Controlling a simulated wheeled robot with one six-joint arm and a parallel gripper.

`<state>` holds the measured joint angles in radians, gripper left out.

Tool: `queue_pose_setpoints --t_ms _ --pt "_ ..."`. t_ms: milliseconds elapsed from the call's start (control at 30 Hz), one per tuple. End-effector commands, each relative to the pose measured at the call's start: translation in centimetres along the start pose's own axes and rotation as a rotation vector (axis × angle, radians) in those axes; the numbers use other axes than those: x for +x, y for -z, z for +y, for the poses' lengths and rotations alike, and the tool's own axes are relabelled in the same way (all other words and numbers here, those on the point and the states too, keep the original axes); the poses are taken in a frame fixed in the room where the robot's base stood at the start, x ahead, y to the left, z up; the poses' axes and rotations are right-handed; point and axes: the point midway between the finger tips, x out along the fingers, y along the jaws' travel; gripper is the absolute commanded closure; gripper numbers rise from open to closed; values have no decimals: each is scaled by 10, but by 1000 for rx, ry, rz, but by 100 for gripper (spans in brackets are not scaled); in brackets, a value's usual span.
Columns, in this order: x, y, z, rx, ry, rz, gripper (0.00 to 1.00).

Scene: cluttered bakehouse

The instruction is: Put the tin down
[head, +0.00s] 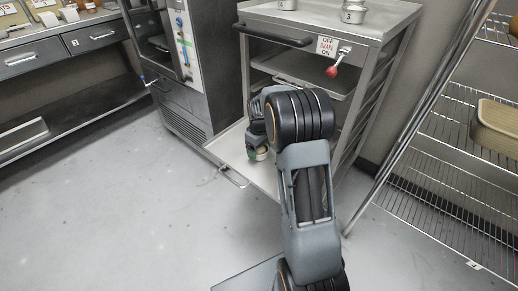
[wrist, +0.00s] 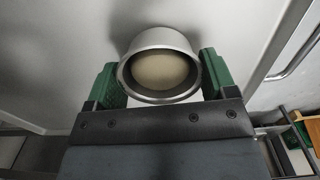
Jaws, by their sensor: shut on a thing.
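My gripper (wrist: 160,80) has its green fingers shut on a round metal tin (wrist: 160,40), one finger on each side. The tin has a pale grey rim and a smooth beige filling or inside. In the head view my gripper (head: 257,153) is low over a pulled-out pale shelf (head: 228,147) of the metal cabinet, and my arm hides most of the tin. The shelf fills the background in the wrist view, with a dark shadow beside the tin. I cannot tell whether the tin touches the shelf.
The metal cabinet (head: 345,27) has a red-knobbed brake lever (head: 332,71) and small tins (head: 354,12) on top. A wire rack (head: 450,165) holding a tan box-like thing (head: 496,125) stands right. A tall appliance (head: 205,60) stands left. The grey floor (head: 110,220) is clear.

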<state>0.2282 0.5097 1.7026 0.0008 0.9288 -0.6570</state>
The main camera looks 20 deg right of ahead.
Motion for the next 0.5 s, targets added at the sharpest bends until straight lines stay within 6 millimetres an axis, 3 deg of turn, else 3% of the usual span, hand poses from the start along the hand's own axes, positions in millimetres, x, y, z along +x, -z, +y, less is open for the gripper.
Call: queue_pose_setpoints --t_ms 67,100,300,500 --pt "3 0 0 0 1 -1 45" --pt "3 0 0 0 1 -1 19" --pt "2 0 0 0 1 -1 0" --pt "2 0 0 0 0 -1 0"
